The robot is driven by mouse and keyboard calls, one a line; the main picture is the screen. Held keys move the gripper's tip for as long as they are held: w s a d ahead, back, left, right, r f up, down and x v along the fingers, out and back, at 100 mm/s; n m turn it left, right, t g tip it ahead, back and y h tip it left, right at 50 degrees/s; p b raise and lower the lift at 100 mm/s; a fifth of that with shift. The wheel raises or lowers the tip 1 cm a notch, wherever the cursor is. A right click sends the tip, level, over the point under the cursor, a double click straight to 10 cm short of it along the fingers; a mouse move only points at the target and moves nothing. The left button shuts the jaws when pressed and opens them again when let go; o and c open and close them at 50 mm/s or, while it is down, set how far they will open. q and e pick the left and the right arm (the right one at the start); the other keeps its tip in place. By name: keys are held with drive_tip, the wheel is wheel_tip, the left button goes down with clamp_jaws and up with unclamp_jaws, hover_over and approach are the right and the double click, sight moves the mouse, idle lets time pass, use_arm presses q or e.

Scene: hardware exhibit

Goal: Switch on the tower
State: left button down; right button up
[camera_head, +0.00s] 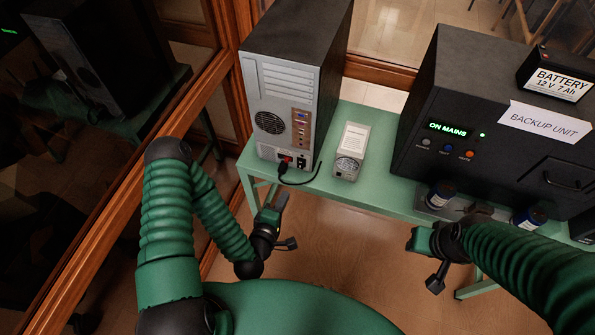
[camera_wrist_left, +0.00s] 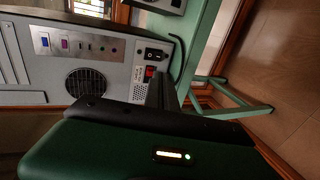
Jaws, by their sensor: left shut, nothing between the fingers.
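The tower (camera_head: 276,90) is a black computer case with a grey back panel, standing at the left end of the green table. Low on that panel are a small red switch (camera_head: 286,158) and a black socket (camera_head: 301,162); a black cord lies beside them. In the left wrist view, the red switch (camera_wrist_left: 149,72) and socket (camera_wrist_left: 155,54) show close to my fingers. I cannot tell the switch's position. My left gripper (camera_head: 281,201) is shut and empty, in front of and below the panel, apparently apart from it. My right gripper (camera_head: 416,240) is before the table; its fingers are unclear.
A large black backup unit (camera_head: 480,110) reads "ON MAINS" and bears a battery (camera_head: 556,76). Dark cylinders stand before it. A wood-framed glass pane (camera_head: 120,170) is close on the left.

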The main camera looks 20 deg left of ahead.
sight(300, 167)
use_arm(q)
drive_tip(key=p+x, duration=0.2)
drive_tip(key=x, duration=1.1)
drive_tip(key=shift+d, duration=0.1)
drive_tip(key=shift+w+f, duration=0.25)
drive_tip(key=shift+w, duration=0.2)
drive_tip(key=shift+f+b, duration=0.35)
drive_tip(key=shift+b, duration=0.15)
drive_tip(key=shift+r, duration=0.35)
drive_tip(key=shift+w+r+p, duration=0.1)
drive_tip(key=shift+p, duration=0.25)
